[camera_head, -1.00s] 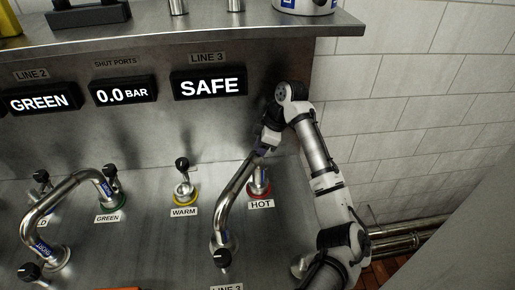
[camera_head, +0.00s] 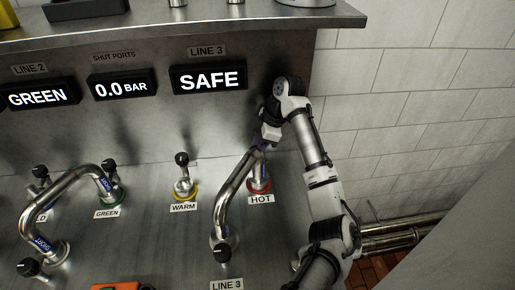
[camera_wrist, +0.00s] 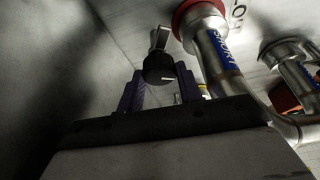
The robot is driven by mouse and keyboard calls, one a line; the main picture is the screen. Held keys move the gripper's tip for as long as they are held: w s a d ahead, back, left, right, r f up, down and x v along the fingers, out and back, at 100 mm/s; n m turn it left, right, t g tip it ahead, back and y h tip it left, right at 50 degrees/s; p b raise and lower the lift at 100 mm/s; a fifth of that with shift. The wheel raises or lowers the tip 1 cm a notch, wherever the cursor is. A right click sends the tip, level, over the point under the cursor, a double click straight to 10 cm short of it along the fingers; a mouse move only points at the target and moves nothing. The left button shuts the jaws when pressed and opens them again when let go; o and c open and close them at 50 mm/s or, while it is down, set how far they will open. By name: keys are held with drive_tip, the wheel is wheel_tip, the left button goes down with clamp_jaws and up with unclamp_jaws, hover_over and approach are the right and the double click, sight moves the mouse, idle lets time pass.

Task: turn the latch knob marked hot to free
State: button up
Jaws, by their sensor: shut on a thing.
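The hot port with its red collar (camera_head: 260,187) stands above the label HOT (camera_head: 261,199) at the right of the steel panel. A bent metal pipe (camera_head: 232,190) runs from this port to the LINE 3 port in front. The hot latch knob (camera_wrist: 158,70), black with a pale pointer line and a metal lever, shows in the wrist view beside the red-collared pipe end. My gripper (camera_wrist: 160,88) has its purple fingers on either side of the knob, shut on it. In the head view my gripper (camera_head: 262,143) hides the knob. The knob's exact angle is hard to tell.
The warm port (camera_head: 184,188) stands left of hot, with its own black knob. Another bent pipe (camera_head: 58,203) links ports further left. Displays read GREEN, 0.0 BAR and SAFE (camera_head: 208,79). A shelf (camera_head: 180,25) overhangs the panel; a tiled wall (camera_head: 430,110) is at right.

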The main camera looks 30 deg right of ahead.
drive_tip(key=shift+n, duration=0.6)
drive_tip(key=o, duration=0.7)
drive_tip(key=shift+b+v, duration=0.65)
drive_tip(key=shift+v, duration=3.15)
drive_tip(key=shift+w+d, duration=0.1)
